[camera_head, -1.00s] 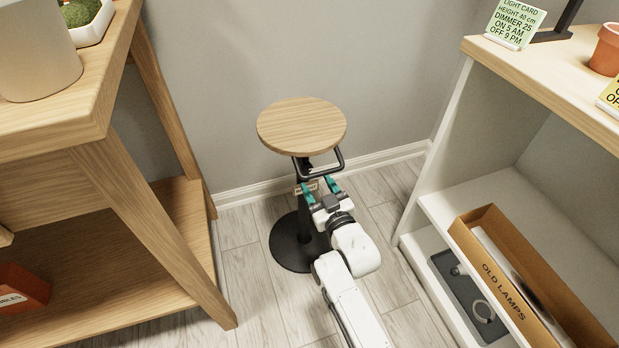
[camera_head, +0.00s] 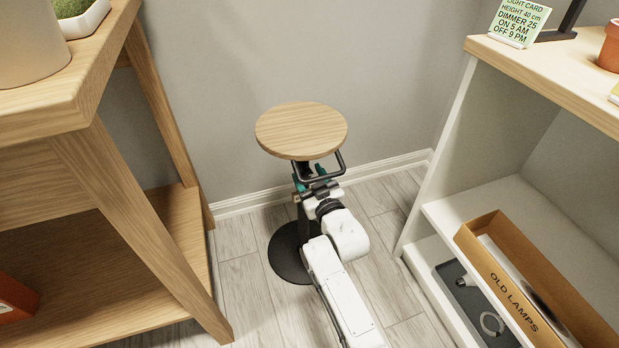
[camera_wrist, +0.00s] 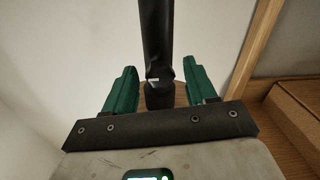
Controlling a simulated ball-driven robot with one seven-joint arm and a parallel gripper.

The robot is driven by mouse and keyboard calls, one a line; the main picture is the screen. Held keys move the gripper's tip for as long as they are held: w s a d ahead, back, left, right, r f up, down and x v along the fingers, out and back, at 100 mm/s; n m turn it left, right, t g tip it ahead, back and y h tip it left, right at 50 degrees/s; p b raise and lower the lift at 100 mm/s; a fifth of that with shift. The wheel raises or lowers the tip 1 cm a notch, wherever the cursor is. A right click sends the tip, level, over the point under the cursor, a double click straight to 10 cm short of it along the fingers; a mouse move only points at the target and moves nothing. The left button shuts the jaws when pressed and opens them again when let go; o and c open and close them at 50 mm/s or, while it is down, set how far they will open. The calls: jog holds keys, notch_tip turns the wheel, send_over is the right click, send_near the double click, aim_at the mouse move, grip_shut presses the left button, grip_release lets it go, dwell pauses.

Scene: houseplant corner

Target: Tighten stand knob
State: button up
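A small stand with a round wooden top (camera_head: 301,130), a black post (camera_wrist: 154,35) and a round dark base (camera_head: 290,262) stands on the floor by the wall. My gripper (camera_head: 311,180) is under the top, close to the post. In the wrist view its two green fingers (camera_wrist: 157,78) are apart, one on each side of the post and a dark knob-like part (camera_wrist: 159,95). Gaps show between the fingers and this part. The knob is hidden in the head view by my gripper.
A black bar handle (camera_head: 330,170) juts out under the top, close above my gripper. A wooden plant bench (camera_head: 150,220) stands at the left. A white shelf unit (camera_head: 440,185) with an old-lamps box (camera_head: 485,283) stands at the right.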

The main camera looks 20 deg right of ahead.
jog(key=c, duration=1)
